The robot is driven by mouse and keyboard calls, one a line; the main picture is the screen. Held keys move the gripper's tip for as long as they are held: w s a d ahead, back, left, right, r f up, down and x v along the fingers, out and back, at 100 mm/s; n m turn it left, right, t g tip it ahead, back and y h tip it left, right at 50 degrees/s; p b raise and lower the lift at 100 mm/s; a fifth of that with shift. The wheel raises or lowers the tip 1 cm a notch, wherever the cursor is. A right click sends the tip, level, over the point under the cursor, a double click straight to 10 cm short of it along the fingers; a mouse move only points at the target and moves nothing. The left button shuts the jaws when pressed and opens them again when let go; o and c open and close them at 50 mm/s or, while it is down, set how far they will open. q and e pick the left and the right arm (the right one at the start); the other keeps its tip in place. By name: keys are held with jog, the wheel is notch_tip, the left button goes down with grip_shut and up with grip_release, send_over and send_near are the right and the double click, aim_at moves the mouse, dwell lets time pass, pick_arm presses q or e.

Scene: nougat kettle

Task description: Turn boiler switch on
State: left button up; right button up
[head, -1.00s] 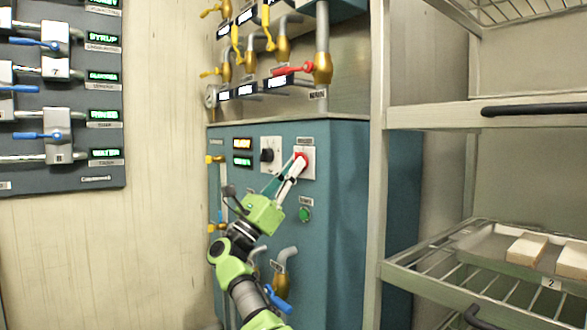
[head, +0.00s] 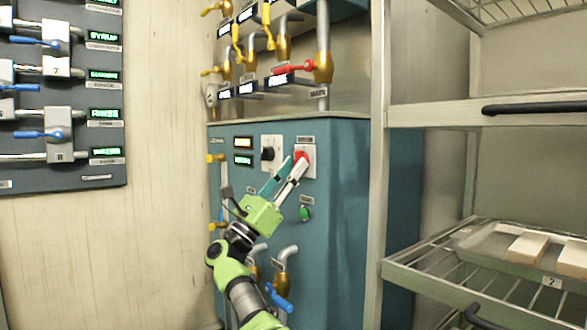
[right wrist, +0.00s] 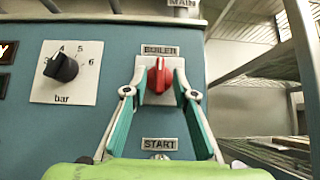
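The boiler switch is a red rotary knob (head: 301,154) on a pale plate on the teal cabinet front. In the right wrist view the red knob (right wrist: 159,77) stands upright under the BOILER label (right wrist: 160,50). My right gripper (head: 295,163) is at the knob, with its fingers spread. In the right wrist view its fingertips (right wrist: 160,78) are on either side of the knob, with visible gaps, so it is open and holds nothing. In the head view the fingers partly cover the switch plate. My left gripper is in neither view.
A black bar dial (right wrist: 61,67) is left of the switch; a green START button (head: 305,214) is below it. Pipes with a red-handled valve (head: 295,68) are above, and a blue-handled tap (head: 280,297) is below. A metal rack (head: 450,115) stands close on the right.

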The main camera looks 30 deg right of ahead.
jog(key=v, duration=1.1)
jog(key=shift+a+f, duration=0.15)
